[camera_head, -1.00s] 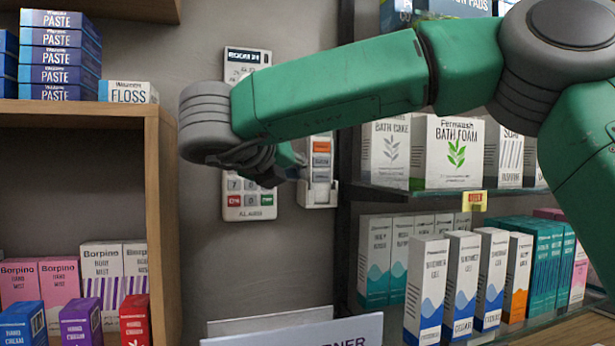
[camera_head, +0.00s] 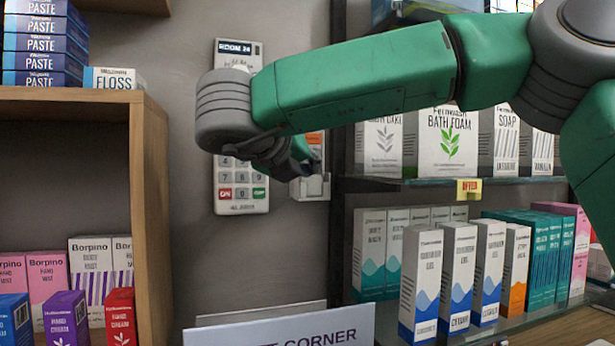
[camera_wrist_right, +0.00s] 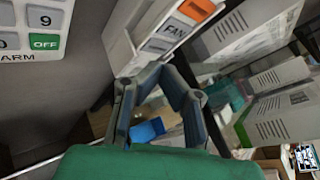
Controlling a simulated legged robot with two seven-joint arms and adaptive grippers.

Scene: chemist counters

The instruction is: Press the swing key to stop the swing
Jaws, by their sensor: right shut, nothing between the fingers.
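A white remote (camera_head: 314,152) with an orange key sits in a white wall holder (camera_head: 318,188), partly hidden by my right gripper. In the wrist view the remote (camera_wrist_right: 128,38) shows the orange key (camera_wrist_right: 196,8), a grey key marked FAN (camera_wrist_right: 177,28) and more grey keys below it. I cannot read a swing label. My right gripper (camera_head: 298,165) is shut and empty, in front of the remote's lower left part. In the wrist view its fingertips (camera_wrist_right: 160,75) overlap the remote's lower end; I cannot tell whether they touch it. My left gripper is out of view.
A white alarm keypad (camera_head: 240,205) hangs on the wall left of the remote. A wooden shelf (camera_head: 150,200) stands at left, glass shelves with boxes (camera_head: 448,145) at right. A white sign (camera_head: 290,328) stands in front below.

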